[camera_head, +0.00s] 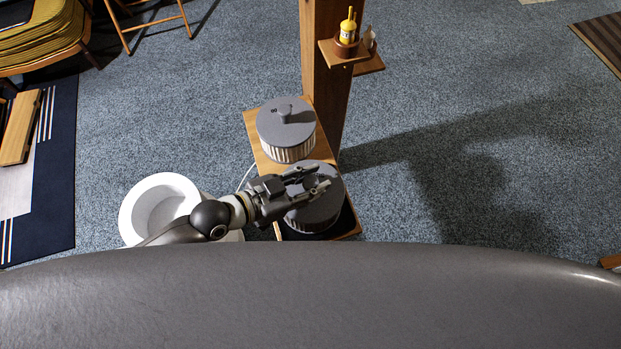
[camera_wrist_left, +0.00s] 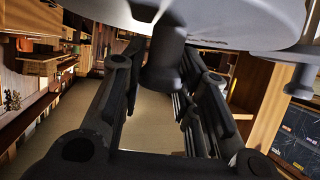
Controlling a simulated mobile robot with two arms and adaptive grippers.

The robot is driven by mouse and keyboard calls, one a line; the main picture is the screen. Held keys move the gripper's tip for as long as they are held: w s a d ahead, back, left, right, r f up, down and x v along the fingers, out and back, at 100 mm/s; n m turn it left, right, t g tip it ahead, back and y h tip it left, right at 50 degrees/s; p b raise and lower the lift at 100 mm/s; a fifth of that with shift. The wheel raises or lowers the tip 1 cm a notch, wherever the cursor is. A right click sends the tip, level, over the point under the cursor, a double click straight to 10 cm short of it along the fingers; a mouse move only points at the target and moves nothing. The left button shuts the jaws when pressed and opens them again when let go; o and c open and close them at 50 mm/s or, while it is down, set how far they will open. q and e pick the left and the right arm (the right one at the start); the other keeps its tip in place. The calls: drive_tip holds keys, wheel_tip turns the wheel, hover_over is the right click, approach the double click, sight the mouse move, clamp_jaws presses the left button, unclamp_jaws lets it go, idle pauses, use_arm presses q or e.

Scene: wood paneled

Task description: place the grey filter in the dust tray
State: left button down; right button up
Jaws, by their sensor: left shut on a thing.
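Two round grey filters with pleated pale sides show in the head view. The far filter (camera_head: 274,122) sits on a wooden board with its knob up. The near filter (camera_head: 318,218) is under my left gripper (camera_head: 318,178), which is shut on its knob (camera_wrist_left: 165,60). The wrist view shows this knob between the fingers, with the grey disc (camera_wrist_left: 225,18) filling the top. I cannot tell whether the near filter is resting or lifted. A dark flat area (camera_head: 349,221), perhaps the dust tray, shows beside it, mostly hidden. My right gripper is not in view.
The wooden board (camera_head: 258,157) adjoins a wooden post (camera_head: 324,85). A white round bin (camera_head: 132,209) stands left. Blue carpet is clear at right.

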use_arm(q)
drive_tip(key=shift+f, duration=0.25)
idle(0.3)
drive_tip(key=c, duration=0.7)
unclamp_jaws()
drive_tip(key=shift+a, duration=0.1)
drive_tip(key=v, duration=1.2)
idle(0.4)
